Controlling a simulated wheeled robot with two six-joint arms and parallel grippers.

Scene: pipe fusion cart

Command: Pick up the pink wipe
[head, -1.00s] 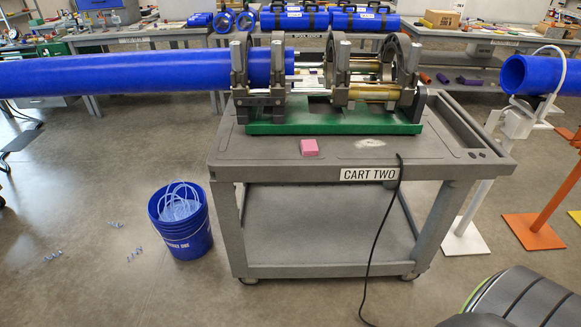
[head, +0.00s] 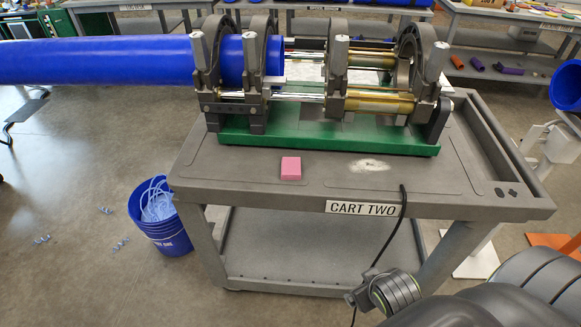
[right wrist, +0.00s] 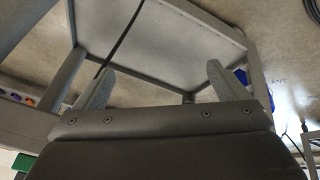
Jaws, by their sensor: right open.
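The pink wipe (head: 291,168) is a small pink block lying flat on the grey top of the cart (head: 235,170), in front of the green base of the pipe machine. My right gripper (right wrist: 160,72) is open and empty in the right wrist view, its two fingers spread, with the cart's lower shelf beyond them. In the head view my right arm comes in from the bottom right, its gripper end low in front of the cart, below the top and well away from the wipe. The wipe does not show in the right wrist view. My left gripper is not in view.
The fusion machine (head: 340,141) clamps a long blue pipe (head: 110,60) behind the wipe. A black cable (head: 403,215) hangs over the cart's front edge near the CART TWO label (head: 362,208). A blue bucket (head: 165,237) stands left of the cart. The cart top around the wipe is clear.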

